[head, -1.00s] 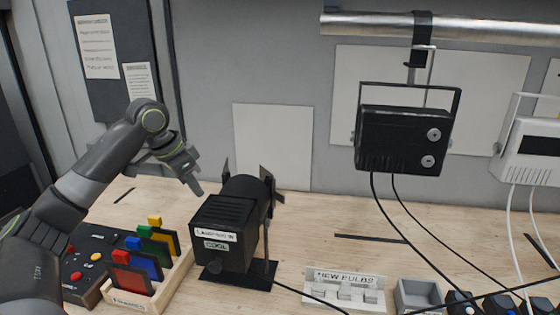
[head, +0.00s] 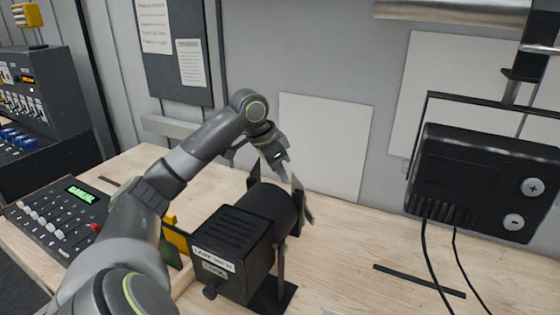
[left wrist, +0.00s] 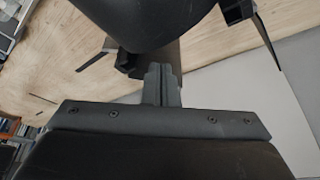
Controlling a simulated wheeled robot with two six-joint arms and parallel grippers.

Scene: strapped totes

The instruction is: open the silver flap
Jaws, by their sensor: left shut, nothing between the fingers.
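A black lamp (head: 235,240) with a round barrel stands on the bench in the head view. Thin flaps stand out around the barrel's front end. A greyish flap (head: 298,200) is at its right edge; I cannot tell for sure that it is the silver one. In the left wrist view the barrel (left wrist: 165,18) fills the top, with dark flaps (left wrist: 265,40) on either side. My left gripper (head: 286,174) is shut and empty, just above and behind the barrel's front end. Its closed fingers (left wrist: 162,84) point towards the barrel. I cannot tell if they touch a flap. My right gripper is out of view.
A black box lamp (head: 480,185) hangs at the right with cables trailing down. A control panel (head: 60,220) and a yellow slide (head: 174,237) lie left of the lamp, partly behind my arm. The bench right of the lamp is mostly clear.

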